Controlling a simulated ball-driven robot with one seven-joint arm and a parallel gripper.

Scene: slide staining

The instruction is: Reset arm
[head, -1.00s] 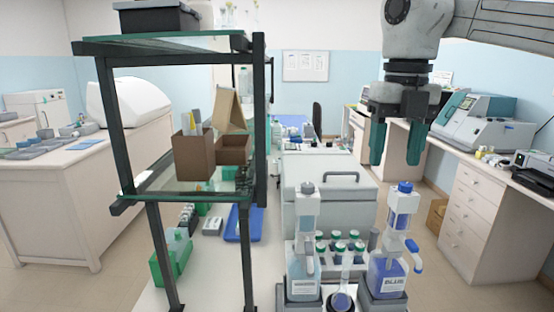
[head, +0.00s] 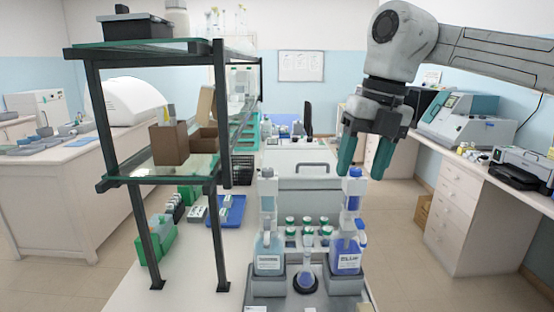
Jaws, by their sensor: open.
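My gripper (head: 362,158) is at the upper right of the head view, hanging from my arm with its two green fingers pointing down. The fingers are apart and nothing shows between them. In the picture, the fingertips are beside and partly over the top of the right dispenser bottle (head: 348,252), which holds blue liquid; I cannot tell whether they touch it. The left dispenser bottle (head: 268,250) stands upright in its holder with pale blue liquid.
Several green-capped bottles (head: 308,222) stand behind the flask, in front of a grey box (head: 300,185). A glass-shelved rack (head: 140,170) rises at the left. A blue tray (head: 231,212) lies beside it. Side benches hold machines (head: 466,118); floor shows at right.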

